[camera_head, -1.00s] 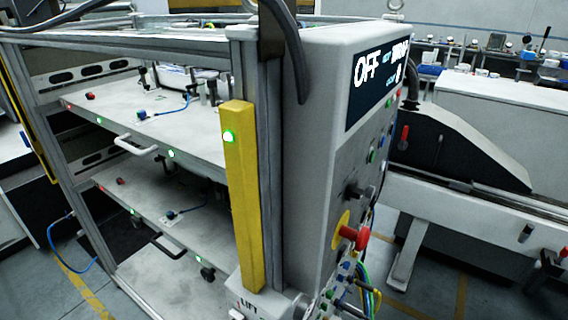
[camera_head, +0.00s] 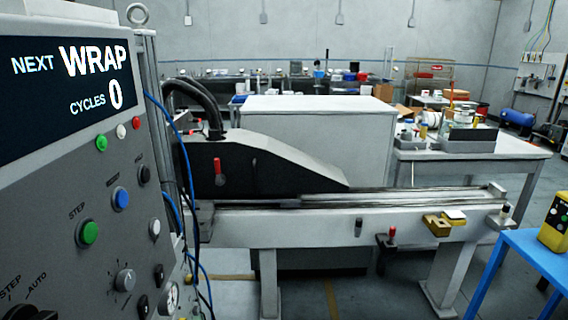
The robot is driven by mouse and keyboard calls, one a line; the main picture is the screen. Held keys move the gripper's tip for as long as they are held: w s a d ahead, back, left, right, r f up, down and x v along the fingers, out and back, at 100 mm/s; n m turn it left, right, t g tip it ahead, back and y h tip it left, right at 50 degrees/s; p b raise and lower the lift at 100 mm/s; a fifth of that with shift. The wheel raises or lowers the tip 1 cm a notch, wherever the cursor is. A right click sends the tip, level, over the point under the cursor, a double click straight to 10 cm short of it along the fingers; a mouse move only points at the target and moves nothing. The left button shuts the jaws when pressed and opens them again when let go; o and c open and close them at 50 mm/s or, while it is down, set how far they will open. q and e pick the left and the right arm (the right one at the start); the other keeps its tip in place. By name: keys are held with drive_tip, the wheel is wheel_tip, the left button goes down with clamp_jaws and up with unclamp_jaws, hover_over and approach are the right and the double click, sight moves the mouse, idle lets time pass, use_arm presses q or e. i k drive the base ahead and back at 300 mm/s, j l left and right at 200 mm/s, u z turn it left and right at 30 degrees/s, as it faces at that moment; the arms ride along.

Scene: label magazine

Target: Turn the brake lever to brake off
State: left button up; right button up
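Two red-handled levers show, and I cannot read a label naming either as the brake lever. One red lever (camera_head: 218,172) stands upright on the side of the black sloped housing (camera_head: 270,168). Another small red-tipped lever (camera_head: 392,236) stands on a dark bracket low on the front of the long grey beam (camera_head: 300,231). Neither of my grippers is in view.
A grey control panel (camera_head: 60,190) with a screen reading "NEXT WRAP CYCLES 0" fills the left. Cables hang beside it. A blue table (camera_head: 530,255) with a yellow control box (camera_head: 556,226) stands at right. A loaded workbench (camera_head: 475,154) is behind. Floor shows between beam and blue table.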

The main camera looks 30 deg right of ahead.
sight(218, 171)
drive_tip(key=i+l+z, duration=0.2)
drive_tip(key=z, duration=0.15)
drive_tip(key=i+l+u, duration=0.15)
drive_tip(key=l, duration=0.2)
drive_tip(key=l+u, duration=0.15)
drive_tip(key=l, duration=0.25)
drive_tip(key=i+l+u, duration=0.15)
drive_tip(key=l, duration=0.25)
drive_tip(key=i+l+u, duration=0.2)
drive_tip(key=i+l, duration=0.2)
drive_tip(key=i+l+u, duration=0.2)
drive_tip(key=i+l, duration=0.15)
drive_tip(key=i+l+u, duration=0.2)
drive_tip(key=l, duration=0.4)
drive_tip(key=i, duration=0.1)
